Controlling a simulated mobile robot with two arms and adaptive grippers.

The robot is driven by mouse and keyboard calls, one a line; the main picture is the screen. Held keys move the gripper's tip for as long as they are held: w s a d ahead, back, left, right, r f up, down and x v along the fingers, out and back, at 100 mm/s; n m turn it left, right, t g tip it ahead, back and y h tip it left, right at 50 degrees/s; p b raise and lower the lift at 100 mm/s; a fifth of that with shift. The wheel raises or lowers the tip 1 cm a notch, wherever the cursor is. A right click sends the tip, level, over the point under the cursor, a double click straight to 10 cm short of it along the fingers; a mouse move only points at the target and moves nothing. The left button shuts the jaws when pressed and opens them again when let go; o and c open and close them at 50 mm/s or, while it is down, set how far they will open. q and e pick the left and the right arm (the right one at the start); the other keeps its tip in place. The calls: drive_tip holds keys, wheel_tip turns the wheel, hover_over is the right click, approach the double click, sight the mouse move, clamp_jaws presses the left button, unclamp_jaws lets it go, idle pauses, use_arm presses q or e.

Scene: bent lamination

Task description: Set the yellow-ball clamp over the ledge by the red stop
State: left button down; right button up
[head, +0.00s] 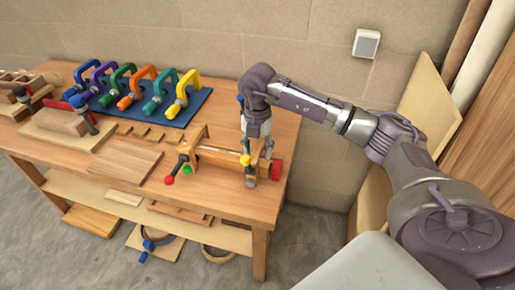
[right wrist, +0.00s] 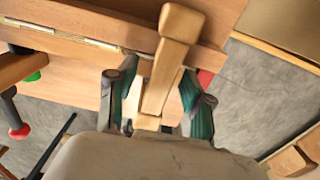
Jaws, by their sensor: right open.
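The yellow-ball clamp (head: 246,160) is at the right end of the wooden ledge (head: 222,156), beside the red stop (head: 276,170). My right gripper (head: 256,168) is at this clamp, coming from above. In the right wrist view, a wooden clamp bar (right wrist: 174,52) lies between the two spread fingers of my right gripper (right wrist: 158,110), with gaps beside it. A bit of the red stop (right wrist: 205,78) shows behind the right finger. The yellow ball is hidden there. I cannot tell how fully the clamp seats on the ledge. My left gripper is out of view.
Clamps with a red ball (head: 169,180) and a green ball (head: 187,170) are at the ledge's left end. Several coloured clamps stand on a blue mat (head: 190,113) at the back. A wooden board (head: 125,160) lies left of the ledge. The table's right edge is close.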

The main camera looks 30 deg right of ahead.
drive_tip(key=shift+r, duration=0.2)
wheel_tip(320, 180, up, 12)
drive_tip(key=shift+f, duration=0.2)
drive_tip(key=shift+r, duration=0.1)
idle(0.3)
drive_tip(key=shift+r+p, duration=2.6)
drive_tip(key=shift+r, duration=0.3)
wheel_tip(320, 180, up, 5)
drive_tip(key=p, duration=0.4)
